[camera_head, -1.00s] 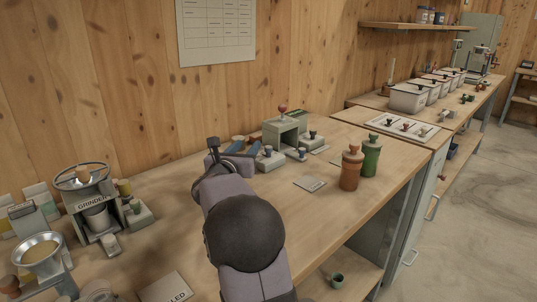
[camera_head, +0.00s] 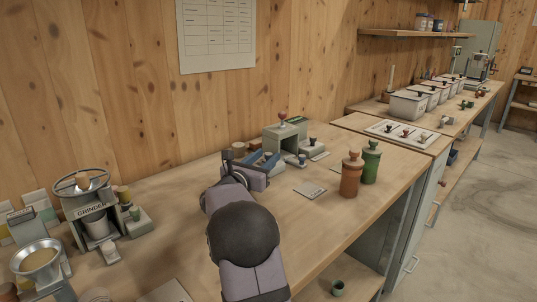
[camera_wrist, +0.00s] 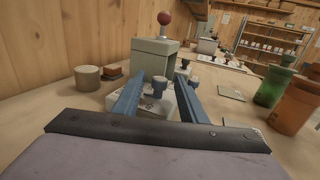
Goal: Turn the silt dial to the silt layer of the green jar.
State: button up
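The green jar (camera_head: 371,163) stands upright at the bench's right edge, beside an orange-brown jar (camera_head: 351,178). In the wrist view the green jar (camera_wrist: 270,88) is at the right, partly behind the orange-brown jar (camera_wrist: 296,104). My gripper (camera_wrist: 159,84) is open. Its two blue fingers reach forward on either side of a dark blue knob (camera_wrist: 158,86) on a small pale box. I cannot tell if they touch it, nor read which dial it is.
A grey box with a red-balled lever (camera_wrist: 163,20) stands just behind the knob. Round and square blocks (camera_wrist: 88,78) lie left. A label card (camera_head: 310,190) lies flat between gripper and jars. A grinder (camera_head: 92,205) stands at left.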

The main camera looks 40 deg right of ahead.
jog(key=shift+x, duration=1.15)
jog(key=shift+c, duration=0.7)
grip_shut()
